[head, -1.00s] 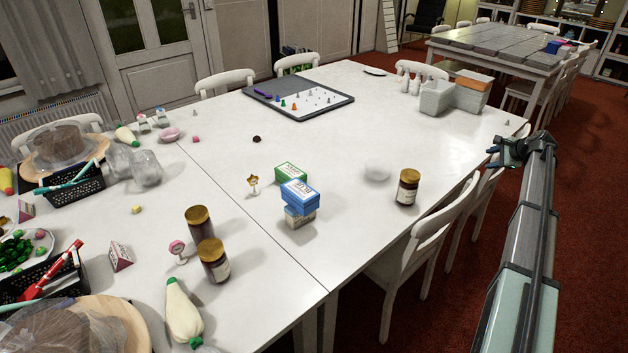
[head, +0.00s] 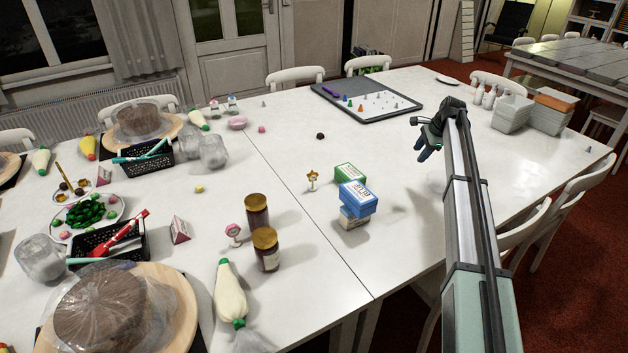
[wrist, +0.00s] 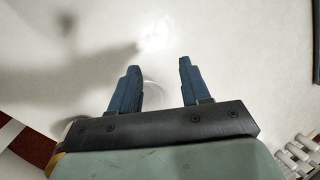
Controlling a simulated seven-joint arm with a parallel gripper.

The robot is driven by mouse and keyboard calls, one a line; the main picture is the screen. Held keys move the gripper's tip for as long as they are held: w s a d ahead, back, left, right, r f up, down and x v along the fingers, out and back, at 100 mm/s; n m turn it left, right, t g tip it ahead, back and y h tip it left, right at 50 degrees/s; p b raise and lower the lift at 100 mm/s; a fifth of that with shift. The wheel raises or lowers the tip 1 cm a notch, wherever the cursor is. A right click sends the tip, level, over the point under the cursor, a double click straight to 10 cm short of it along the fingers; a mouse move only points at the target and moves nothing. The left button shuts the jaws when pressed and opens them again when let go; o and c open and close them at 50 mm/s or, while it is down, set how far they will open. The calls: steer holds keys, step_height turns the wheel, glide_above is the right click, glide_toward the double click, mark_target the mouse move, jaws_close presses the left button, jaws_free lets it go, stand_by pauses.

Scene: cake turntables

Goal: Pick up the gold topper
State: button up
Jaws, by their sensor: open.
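The gold topper (head: 312,180) is a small gold figure standing upright on the white table in the head view, left of the green box. My gripper (head: 420,143) is above the table, to the right of and farther back than the topper, well apart from it. In the wrist view my gripper (wrist: 157,68) has its two blue fingers spread, with no object held between them. The topper cannot be made out in the wrist view.
A green box (head: 349,172) and a blue box (head: 357,197) on a pale box stand just right of the topper. Two brown jars (head: 265,250) and a pink topper (head: 233,233) stand nearer. Bare table (head: 285,145) lies behind the gold topper.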

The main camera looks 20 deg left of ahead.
steer(key=s+a+n+g+h, duration=0.1)
steer(key=s+a, duration=0.1)
steer(key=a, duration=0.9)
steer(key=s+a+n+g+h, duration=0.1)
steer(key=s+a, duration=0.2)
steer(key=a, duration=0.8)
steer(key=r+h, duration=0.1)
steer(key=r, duration=0.1)
glide_above(312, 180)
steer(key=shift+w+a+f+n, duration=0.2)
steer(key=shift+w+f+n, duration=0.1)
steer(key=shift+w, duration=0.1)
step_height(312, 180, down, 14)
steer(key=shift+d+r, duration=0.15)
steer(key=shift+r, duration=0.05)
steer(key=shift+c, duration=0.2)
jaws_close()
